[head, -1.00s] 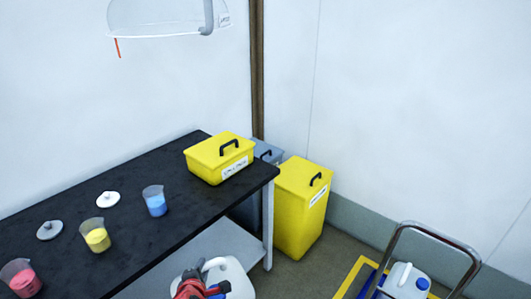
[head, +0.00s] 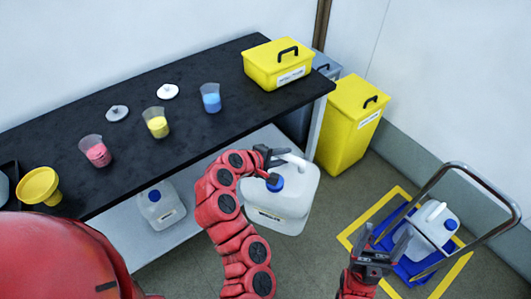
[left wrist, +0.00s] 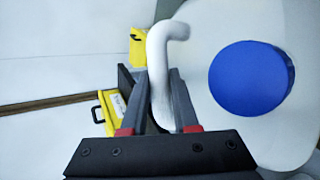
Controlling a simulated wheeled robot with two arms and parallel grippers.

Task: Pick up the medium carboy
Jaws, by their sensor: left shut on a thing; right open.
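A white carboy (head: 285,205) with a blue cap hangs in front of the bench, close to me, by its handle. My left gripper (head: 275,157) is shut on that handle. In the left wrist view the left gripper (left wrist: 162,100) has the white handle between its fingers, with the blue cap (left wrist: 250,82) to the right. A second white carboy (head: 432,222) with a blue cap stands on a blue cart. A third carboy (head: 165,210) stands on the lower shelf. I cannot judge their true sizes. My right gripper (head: 365,255) is open and empty, left of the cart.
The black bench top (head: 120,170) holds a yellow box (head: 278,68), several beakers, white lids and a yellow funnel (head: 38,185). A yellow bin (head: 350,130) stands at the bench end. The cart's metal handle (head: 500,195) rises right. Open floor lies between bench and cart.

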